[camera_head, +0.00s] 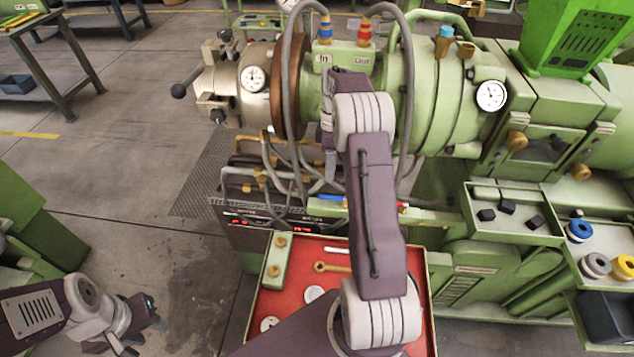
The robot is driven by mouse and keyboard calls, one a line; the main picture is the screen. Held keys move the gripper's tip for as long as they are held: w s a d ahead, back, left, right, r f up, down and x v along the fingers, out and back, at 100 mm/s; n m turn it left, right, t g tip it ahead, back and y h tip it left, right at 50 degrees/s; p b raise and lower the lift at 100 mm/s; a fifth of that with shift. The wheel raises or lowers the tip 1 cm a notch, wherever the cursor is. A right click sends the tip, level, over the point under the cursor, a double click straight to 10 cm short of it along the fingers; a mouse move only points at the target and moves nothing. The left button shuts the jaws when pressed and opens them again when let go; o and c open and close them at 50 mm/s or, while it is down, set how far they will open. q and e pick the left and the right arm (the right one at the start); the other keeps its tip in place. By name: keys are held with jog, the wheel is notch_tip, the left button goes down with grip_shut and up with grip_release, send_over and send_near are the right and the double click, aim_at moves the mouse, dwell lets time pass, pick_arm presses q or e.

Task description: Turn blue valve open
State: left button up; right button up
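A blue-topped fitting (325,32) stands above the "In" label on the green extruder (425,95). A brass valve with a blue top (446,34) stands further right on the barrel. A blue bar (326,197) shows low down beside my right arm. I cannot tell which of these is the blue valve. My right arm reaches up in front of the extruder; its gripper (329,135) is mostly hidden by its own wrist, near the hoses below the "In" label. My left gripper (128,335) is at the bottom left, far from the extruder, its fingers unclear.
A red-topped fitting (364,34) stands above the "Out" label. Grey hoses (288,75) loop down around my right arm. A red tray (275,303) with small parts lies below. Green shelves at right hold black blocks and rings (579,231).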

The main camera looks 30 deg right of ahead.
aim_at(333, 198)
jog(key=b+x, duration=0.1)
jog(key=x, duration=0.8)
grip_shut()
dwell(1.3)
